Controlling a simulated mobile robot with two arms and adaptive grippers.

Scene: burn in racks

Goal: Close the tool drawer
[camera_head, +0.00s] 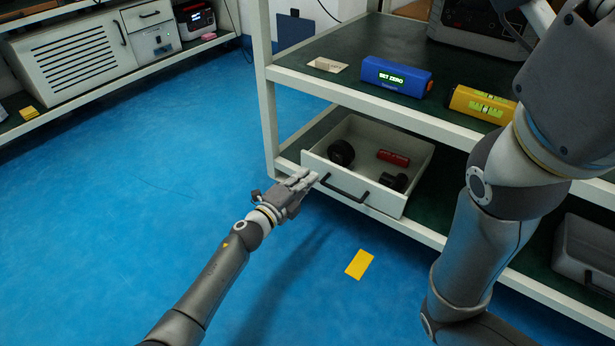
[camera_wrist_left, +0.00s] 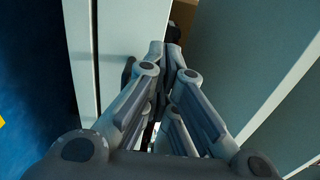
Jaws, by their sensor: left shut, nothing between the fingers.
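The tool drawer (camera_head: 392,206) is a pale box with a dark bar handle (camera_head: 345,188) on its front, pulled open on the lower shelf of the rack. It holds a black round item (camera_head: 341,152), a red cylinder (camera_head: 393,157) and another dark item (camera_head: 394,181). My left gripper (camera_head: 312,178) is shut and empty, with its fingertips at the left part of the drawer front, left of the handle. In the left wrist view the shut fingers (camera_wrist_left: 172,50) point along a pale panel; whether they touch the drawer I cannot tell. My right arm crosses the right side, its gripper out of view.
The upper shelf (camera_head: 330,87) holds a blue device (camera_head: 396,77) reading "SET ZERO", a yellow device (camera_head: 482,103) and a small beige tray (camera_head: 327,65). A grey bin (camera_head: 583,250) sits at lower right. A yellow floor marker (camera_head: 359,264) lies on the open blue floor.

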